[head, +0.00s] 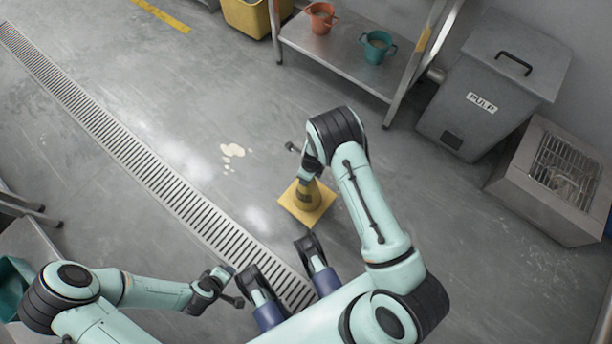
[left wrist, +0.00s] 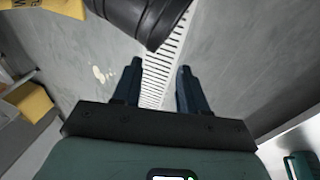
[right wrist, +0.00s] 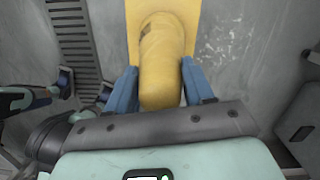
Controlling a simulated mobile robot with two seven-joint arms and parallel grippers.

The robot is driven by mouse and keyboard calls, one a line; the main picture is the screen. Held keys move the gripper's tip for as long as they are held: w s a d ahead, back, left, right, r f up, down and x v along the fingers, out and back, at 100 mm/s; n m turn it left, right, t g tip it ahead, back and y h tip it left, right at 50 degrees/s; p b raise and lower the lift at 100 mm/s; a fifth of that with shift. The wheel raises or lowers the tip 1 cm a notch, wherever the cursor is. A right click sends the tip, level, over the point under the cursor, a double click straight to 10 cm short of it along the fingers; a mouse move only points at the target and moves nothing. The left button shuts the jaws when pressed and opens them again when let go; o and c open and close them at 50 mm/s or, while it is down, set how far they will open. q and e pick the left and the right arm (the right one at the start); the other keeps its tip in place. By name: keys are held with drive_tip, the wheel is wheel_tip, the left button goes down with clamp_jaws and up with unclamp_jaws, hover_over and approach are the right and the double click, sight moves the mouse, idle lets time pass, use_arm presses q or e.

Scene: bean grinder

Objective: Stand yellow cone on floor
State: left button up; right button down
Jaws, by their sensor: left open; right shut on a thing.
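The yellow cone (head: 307,197) has a square base and is upright on or just above the grey floor in the head view; I cannot tell whether the base touches. My right gripper (head: 306,178) is at its top, and the arm hides part of it. In the right wrist view the cone (right wrist: 160,60) lies between the fingers of my right gripper (right wrist: 160,88), which are shut on its upper part. My left gripper (head: 229,286) is low at the left, away from the cone. In the left wrist view my left gripper (left wrist: 157,80) has its fingers apart and is empty.
A floor drain grate (head: 130,150) runs diagonally left of the cone. Pale spill spots (head: 233,151) lie beyond it. A metal shelf (head: 340,55) with an orange pitcher (head: 321,18) and a teal pitcher (head: 376,47), a pulp bin (head: 490,95) and a metal unit (head: 550,180) stand right.

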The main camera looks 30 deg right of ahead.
use_arm(q)
wheel_tip(320, 180, down, 6)
drive_tip(key=s+a+g+b, duration=0.1)
drive_tip(key=s+a+b, duration=0.1)
drive_tip(key=b, duration=0.1)
drive_tip(key=shift+r, duration=0.25)
use_arm(e)
wheel_tip(320, 180, down, 12)
drive_tip(key=shift+r, duration=0.15)
use_arm(q)
drive_tip(key=shift+s, duration=0.1)
use_arm(e)
drive_tip(key=shift+c, duration=2.1)
unclamp_jaws()
use_arm(q)
drive_tip(key=shift+s+f, duration=0.15)
